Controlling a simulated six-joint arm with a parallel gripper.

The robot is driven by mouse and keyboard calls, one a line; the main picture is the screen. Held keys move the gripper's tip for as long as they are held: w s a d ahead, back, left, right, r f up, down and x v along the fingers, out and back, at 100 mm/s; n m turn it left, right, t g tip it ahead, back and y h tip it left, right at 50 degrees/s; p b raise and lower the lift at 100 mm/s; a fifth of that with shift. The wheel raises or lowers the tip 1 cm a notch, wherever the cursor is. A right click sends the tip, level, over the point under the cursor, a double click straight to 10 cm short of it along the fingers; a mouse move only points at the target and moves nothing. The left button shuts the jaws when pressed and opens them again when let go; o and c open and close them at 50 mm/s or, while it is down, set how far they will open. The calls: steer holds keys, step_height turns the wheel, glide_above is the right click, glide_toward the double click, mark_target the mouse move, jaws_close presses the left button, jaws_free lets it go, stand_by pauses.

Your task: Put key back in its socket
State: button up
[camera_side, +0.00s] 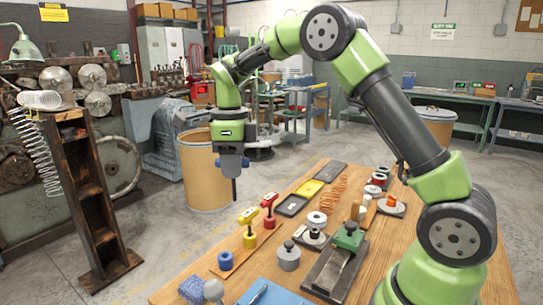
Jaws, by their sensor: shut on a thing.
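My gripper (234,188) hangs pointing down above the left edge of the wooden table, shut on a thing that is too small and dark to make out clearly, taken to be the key. A blue round socket (225,260) stands on the table below it, with no key handle showing on top. To its right, a yellow T-handled key (248,215) stands upright in a yellow socket (249,240). A red T-handled key (268,200) stands upright in a red socket (269,222). My gripper is well above the blue socket and apart from it.
A grey weight (288,257), a green-topped clamp fixture (345,240), white-and-dark spools (316,222), copper springs (328,195) and trays (291,205) crowd the table. A wooden stand (95,200) with a large coil is at the left. A tan drum (203,175) stands behind my gripper.

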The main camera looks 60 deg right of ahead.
steer(key=w+a+f, duration=0.1)
steer(key=a+f, duration=0.2)
steer(key=f, duration=0.9)
steer(key=shift+a+n, duration=0.15)
steer(key=shift+n, duration=0.25)
steer(key=shift+f, duration=1.9)
stand_by(2.2)
steer(key=o, duration=1.2)
steer(key=shift+o, duration=0.2)
step_height(320, 180, up, 11)
steer(key=shift+r, duration=0.15)
stand_by(0.5)
